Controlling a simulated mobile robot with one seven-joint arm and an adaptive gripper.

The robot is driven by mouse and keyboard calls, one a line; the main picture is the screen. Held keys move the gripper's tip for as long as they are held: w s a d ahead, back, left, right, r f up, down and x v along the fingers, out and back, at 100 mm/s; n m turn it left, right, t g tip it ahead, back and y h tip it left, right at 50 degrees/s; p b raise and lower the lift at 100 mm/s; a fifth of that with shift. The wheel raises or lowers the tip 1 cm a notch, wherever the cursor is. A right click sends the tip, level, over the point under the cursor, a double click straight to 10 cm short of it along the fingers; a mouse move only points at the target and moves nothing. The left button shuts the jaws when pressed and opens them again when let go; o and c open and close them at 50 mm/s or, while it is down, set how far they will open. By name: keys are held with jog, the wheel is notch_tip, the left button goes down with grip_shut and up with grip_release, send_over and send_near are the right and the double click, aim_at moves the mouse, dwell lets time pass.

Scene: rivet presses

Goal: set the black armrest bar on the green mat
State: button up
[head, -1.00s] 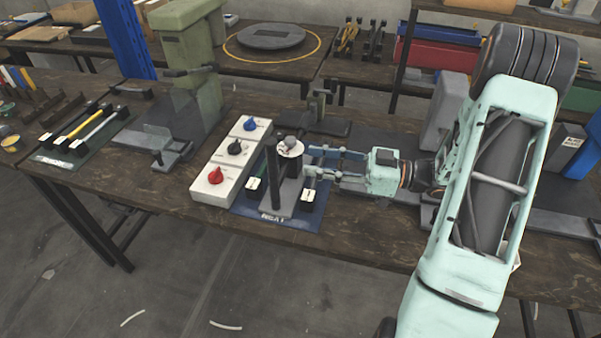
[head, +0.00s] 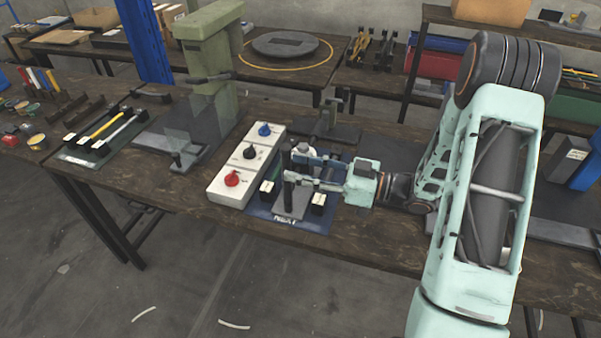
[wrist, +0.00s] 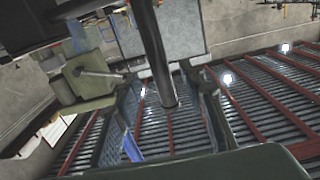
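The black armrest bar (head: 288,192) stands upright at the stand on the blue mat (head: 318,226) labelled NEXT. In the wrist view the bar (wrist: 157,60) hangs into the picture between my fingers, with space on both sides. My gripper (head: 290,170) reaches in from the right, level, at the bar's upper part. Its fingers are apart and partly hide the bar; the wrist view shows the gripper (wrist: 168,110) open. The green mat (head: 77,161) lies at the table's left, with a yellow-handled and a silver bar on black rests.
A white control box (head: 228,198) with red, black and blue knobs stands just left of the blue mat. A green press (head: 211,80) stands between it and the green mat. Another fixture (head: 328,125) is behind my gripper. Small parts lie at the far left.

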aim_at(286, 165)
jog(key=x, duration=0.3)
jog(key=shift+a, duration=0.3)
grip_shut()
jog(key=shift+r, duration=0.1)
